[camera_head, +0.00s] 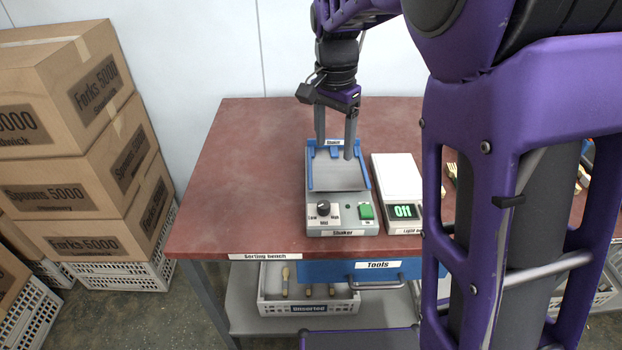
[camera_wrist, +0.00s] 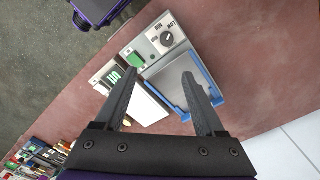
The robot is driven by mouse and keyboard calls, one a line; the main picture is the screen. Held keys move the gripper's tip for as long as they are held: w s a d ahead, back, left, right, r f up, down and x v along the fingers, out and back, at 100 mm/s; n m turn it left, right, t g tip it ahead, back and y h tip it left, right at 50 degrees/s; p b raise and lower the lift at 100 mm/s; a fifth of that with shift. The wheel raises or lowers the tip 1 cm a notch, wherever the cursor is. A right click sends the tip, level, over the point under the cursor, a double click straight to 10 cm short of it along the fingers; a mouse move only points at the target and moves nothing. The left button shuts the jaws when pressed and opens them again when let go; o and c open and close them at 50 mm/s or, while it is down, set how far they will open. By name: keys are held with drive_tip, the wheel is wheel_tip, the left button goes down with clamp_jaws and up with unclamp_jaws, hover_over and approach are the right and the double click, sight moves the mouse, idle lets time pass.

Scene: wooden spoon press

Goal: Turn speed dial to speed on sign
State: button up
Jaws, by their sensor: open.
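The shaker (camera_head: 340,228) is a grey box with a blue-edged tray on top, standing on the bench. The dial also shows in the wrist view (camera_wrist: 167,38), beyond the fingertips. I cannot tell for certain where its pointer stands. My gripper (camera_head: 335,148) is open and empty above the back part of the shaker tray, behind the dial. Its two fingers (camera_wrist: 158,78) are spread wide in the wrist view. I cannot make out a sign giving a speed.
A green button (camera_head: 366,212) sits right of the dial. A white-topped device (camera_head: 398,175) with a green display stands close beside the shaker. The bench (camera_head: 240,165) is bare to the left.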

sight(324, 204)
drive_tip(key=f+b, duration=0.1)
drive_tip(key=f, duration=0.5)
drive_tip(key=a+f+b, duration=0.1)
drive_tip(key=f, duration=0.4)
drive_tip(key=f+b, duration=0.1)
drive_tip(key=f, duration=0.5)
drive_tip(key=shift+w+a+f, duration=0.15)
drive_tip(key=shift+a+f, duration=0.1)
drive_tip(key=shift+f, duration=0.05)
clamp_jaws()
